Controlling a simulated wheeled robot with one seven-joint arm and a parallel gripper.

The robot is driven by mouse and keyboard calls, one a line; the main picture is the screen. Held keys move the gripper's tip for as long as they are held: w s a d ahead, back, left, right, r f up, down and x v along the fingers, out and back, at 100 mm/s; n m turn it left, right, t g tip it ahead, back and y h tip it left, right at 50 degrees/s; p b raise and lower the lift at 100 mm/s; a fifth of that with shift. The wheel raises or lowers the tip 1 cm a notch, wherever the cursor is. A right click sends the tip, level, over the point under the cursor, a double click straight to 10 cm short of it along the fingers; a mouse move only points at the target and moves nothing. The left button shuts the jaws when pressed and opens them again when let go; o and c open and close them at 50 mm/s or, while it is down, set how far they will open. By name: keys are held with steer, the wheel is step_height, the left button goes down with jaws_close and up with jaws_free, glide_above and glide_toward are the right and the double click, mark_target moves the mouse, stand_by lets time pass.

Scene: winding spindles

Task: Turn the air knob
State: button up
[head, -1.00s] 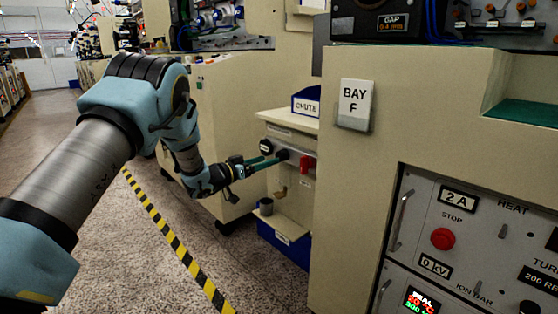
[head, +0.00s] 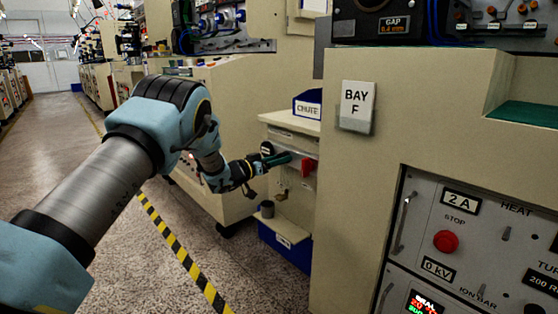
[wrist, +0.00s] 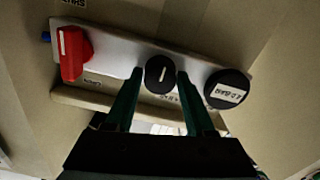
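A round black knob (wrist: 160,74) with a white pointer line sits in the middle of a pale panel strip (wrist: 112,52) in the wrist view. The line is close to upright there, slightly tilted. Lettering lies near the knob, but I cannot read it, so its name is not confirmed. My gripper (wrist: 160,75) has its two green fingers apart, one on each side of this knob, with narrow gaps that may be contact. In the head view, my gripper (head: 281,160) reaches the panel and its fingers hide most of the knob.
A red handle (wrist: 74,54) and a labelled black disc (wrist: 227,89) flank the knob on the strip. The red handle also shows in the head view (head: 309,167). A cream cabinet (head: 350,200) stands close on the right.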

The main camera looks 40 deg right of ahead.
jaws_close()
steer(key=shift+m, duration=0.3)
steer(key=shift+m+b, duration=2.15)
steer(key=shift+m, duration=1.85)
steer(key=shift+o, duration=2.2)
jaws_free()
steer(key=shift+s, duration=0.1)
